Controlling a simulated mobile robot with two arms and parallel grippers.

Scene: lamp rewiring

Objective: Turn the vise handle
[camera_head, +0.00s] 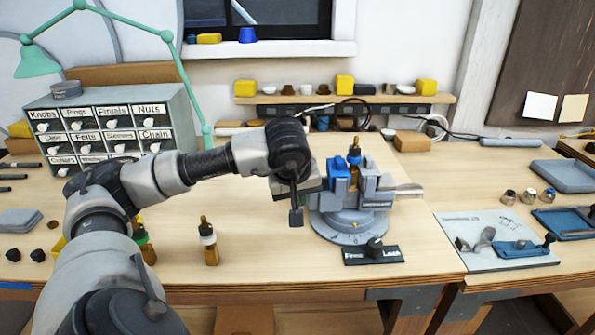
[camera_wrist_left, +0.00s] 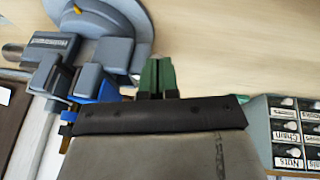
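The grey vise (camera_head: 345,225) stands on a round base on the bench, with blue jaw pads around an upright amber and black piece (camera_head: 354,155). A grey bar (camera_head: 408,190), which looks like the vise handle, sticks out at its right. My left gripper (camera_head: 296,215) is beside the vise's left side, pointing down. In the left wrist view, its green fingertips (camera_wrist_left: 157,76) are nearly together with nothing visible between them. The vise (camera_wrist_left: 85,65) is left of them there, with the bar (camera_wrist_left: 13,52) at the far side. My right gripper is not in view.
A black Free/Lock plate (camera_head: 372,256) with a dark knob lies before the vise. An amber bottle-like piece (camera_head: 209,243) stands left of it, near my left arm. Labelled drawers (camera_head: 110,125) stand at the back left. A pale mat with tools (camera_head: 490,245) lies right.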

